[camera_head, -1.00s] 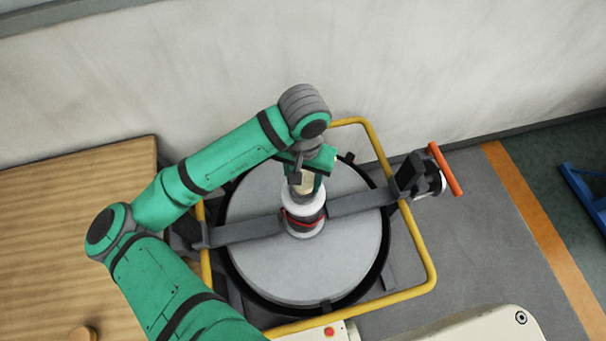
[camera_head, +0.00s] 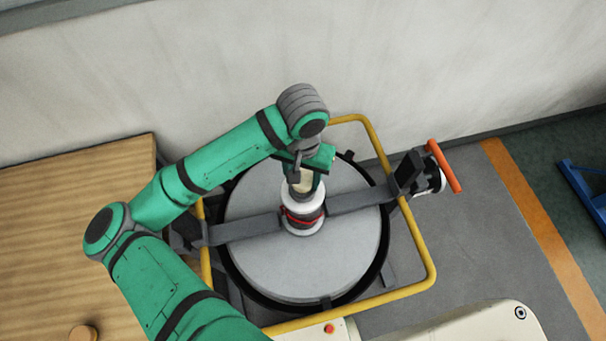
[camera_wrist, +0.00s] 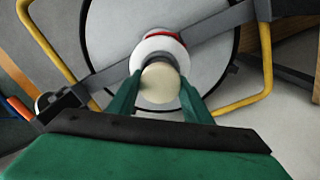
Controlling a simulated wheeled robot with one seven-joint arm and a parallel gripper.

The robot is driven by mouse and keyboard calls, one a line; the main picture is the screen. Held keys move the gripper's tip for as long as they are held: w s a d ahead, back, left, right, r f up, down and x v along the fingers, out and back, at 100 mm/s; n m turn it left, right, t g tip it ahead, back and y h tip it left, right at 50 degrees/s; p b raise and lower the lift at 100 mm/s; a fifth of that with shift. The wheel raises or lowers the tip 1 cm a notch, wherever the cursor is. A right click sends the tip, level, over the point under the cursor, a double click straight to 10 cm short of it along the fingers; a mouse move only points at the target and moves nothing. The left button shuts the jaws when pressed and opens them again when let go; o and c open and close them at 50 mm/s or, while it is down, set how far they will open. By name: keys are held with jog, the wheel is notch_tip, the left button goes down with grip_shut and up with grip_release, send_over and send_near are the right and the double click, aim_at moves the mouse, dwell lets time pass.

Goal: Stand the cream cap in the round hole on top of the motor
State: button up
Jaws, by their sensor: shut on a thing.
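The cream cap (camera_wrist: 160,83) is between the two green fingers of my gripper (camera_wrist: 160,103) in the wrist view. In the head view the cap (camera_head: 304,182) shows pale below my gripper (camera_head: 305,180), over the motor's top. My gripper is shut on the cap. The motor (camera_head: 302,213) is a white and grey cylinder with a red band, standing at the middle of the round tank lid. In the wrist view the motor (camera_wrist: 150,48) lies right behind the cap. The round hole is hidden by the cap and fingers. I cannot tell whether the cap is in it.
The round grey tank lid (camera_head: 260,262) is crossed by a grey bar (camera_head: 245,230) and ringed by a yellow rail (camera_head: 432,262). A wooden table (camera_head: 60,220) is at left. An orange-handled part (camera_head: 444,166) sticks out at right. A wall stands behind.

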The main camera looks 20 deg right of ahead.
jog(key=shift+s+f, duration=0.1)
jog(key=shift+f, duration=1.15)
dwell(1.5)
jog(key=o, duration=1.1)
jog(key=shift+d, duration=0.1)
jog(key=shift+s, duration=0.1)
jog(key=shift+c, duration=1.4)
jog(key=o, duration=0.4)
jog(key=shift+c, duration=0.6)
jog(key=shift+c, duration=0.4)
jog(key=shift+w+a, duration=0.2)
